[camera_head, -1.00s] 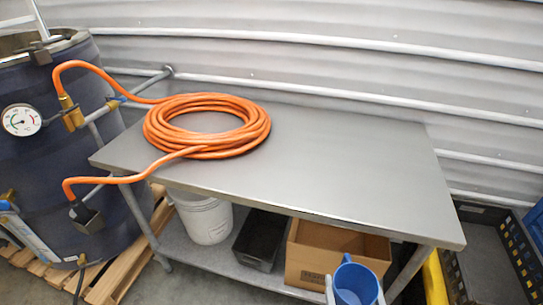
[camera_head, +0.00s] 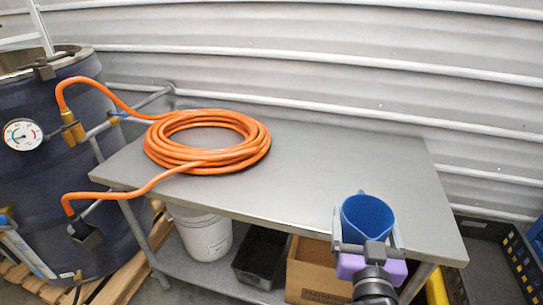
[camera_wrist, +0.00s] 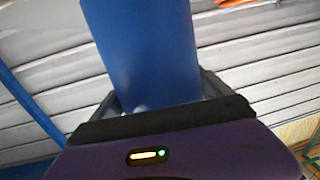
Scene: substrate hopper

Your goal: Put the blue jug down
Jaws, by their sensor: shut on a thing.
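The blue jug (camera_head: 368,217) is at the front right of the steel table (camera_head: 310,165) in the head view, its open top facing up toward the camera. My gripper (camera_head: 367,240) is shut on the jug, with a finger on each side of it. In the wrist view the jug's blue wall (camera_wrist: 145,50) rises between the fingers and fills the upper middle. The jug overlaps the table's front right part in the head view. Its base is hidden, so I cannot tell how high it is or whether it touches the table.
A coiled orange hose (camera_head: 207,165) lies on the table's left part. The middle and right of the tabletop are bare. A white bucket (camera_head: 205,235), a black bin (camera_head: 262,257) and a cardboard box (camera_head: 312,272) stand on the shelf below. A dark drum (camera_head: 60,190) stands at left.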

